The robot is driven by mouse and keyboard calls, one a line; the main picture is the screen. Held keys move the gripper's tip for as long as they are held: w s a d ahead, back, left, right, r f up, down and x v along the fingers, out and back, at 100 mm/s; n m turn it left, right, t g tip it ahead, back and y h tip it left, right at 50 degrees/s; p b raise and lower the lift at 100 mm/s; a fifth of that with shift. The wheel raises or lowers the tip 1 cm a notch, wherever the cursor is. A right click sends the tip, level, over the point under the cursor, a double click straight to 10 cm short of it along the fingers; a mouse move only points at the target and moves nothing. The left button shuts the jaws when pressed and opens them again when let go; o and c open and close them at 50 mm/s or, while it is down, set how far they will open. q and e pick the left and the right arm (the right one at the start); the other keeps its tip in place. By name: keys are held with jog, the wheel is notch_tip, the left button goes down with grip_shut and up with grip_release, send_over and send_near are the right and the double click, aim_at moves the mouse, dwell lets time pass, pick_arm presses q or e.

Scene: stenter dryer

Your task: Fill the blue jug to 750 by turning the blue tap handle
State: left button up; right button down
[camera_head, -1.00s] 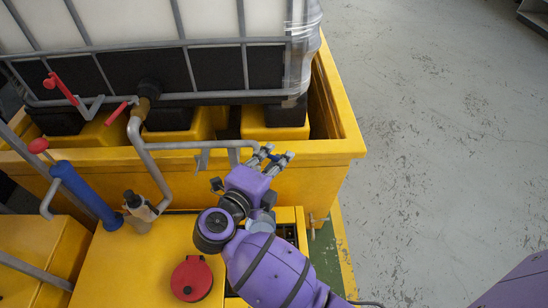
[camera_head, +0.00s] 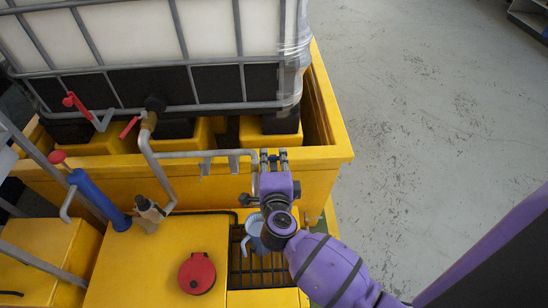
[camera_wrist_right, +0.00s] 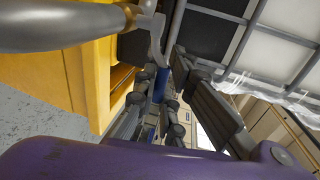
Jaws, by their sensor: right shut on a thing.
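The blue jug (camera_head: 254,226) stands on the dark grating below the end of the grey pipe. My right gripper and wrist partly cover it in the head view, and its fill level and scale cannot be read. My right gripper (camera_head: 273,156) is beside the pipe's end, in front of the yellow basin wall. In the right wrist view, the blue tap handle (camera_wrist_right: 161,84) shows between the fingers, and the gripper is shut on it. My left gripper is out of view.
A grey pipe (camera_head: 190,154) runs from the caged white tank (camera_head: 210,32) above the yellow basin (camera_head: 325,154). Red-handled valves (camera_head: 129,128), a blue cylinder (camera_head: 98,199) and a red cap (camera_head: 197,273) are at left. The grating (camera_head: 262,270) lies below my arm.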

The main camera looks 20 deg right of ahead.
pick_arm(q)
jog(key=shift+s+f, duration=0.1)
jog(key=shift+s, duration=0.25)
pick_arm(e)
jog(key=shift+s+f, duration=0.15)
jog(key=shift+f, duration=0.25)
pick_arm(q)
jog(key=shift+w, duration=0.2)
pick_arm(e)
jog(key=c, duration=1.9)
grip_release()
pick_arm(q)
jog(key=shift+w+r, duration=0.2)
pick_arm(e)
jog(key=shift+o, duration=0.2)
jog(key=shift+r, duration=0.15)
jog(key=v, duration=1.2)
